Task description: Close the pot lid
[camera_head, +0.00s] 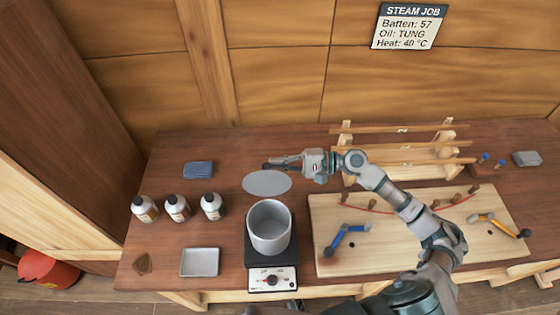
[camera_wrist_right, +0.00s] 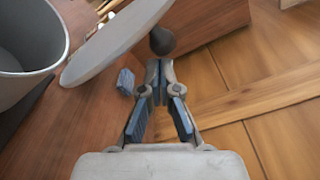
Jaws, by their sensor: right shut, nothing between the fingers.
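The pot (camera_head: 269,228) is a grey open cylinder standing on a hot plate (camera_head: 272,279); it also shows at the upper left of the right wrist view (camera_wrist_right: 22,45). The lid (camera_head: 267,183) is a flat grey disc behind the pot, apart from it. In the right wrist view the lid (camera_wrist_right: 112,40) has a dark knob (camera_wrist_right: 162,41). My right gripper (camera_head: 268,166) is shut and empty at the lid's far edge. In the wrist view its fingertips (camera_wrist_right: 158,68) are close to the knob; I cannot tell if they touch. My left gripper is not in view.
Several bottles (camera_head: 177,208) stand left of the pot, with a metal tray (camera_head: 199,262) in front and a blue cloth or block (camera_head: 198,170) behind. A wooden board (camera_head: 400,262) with tools lies right, before a wooden rack (camera_head: 420,155).

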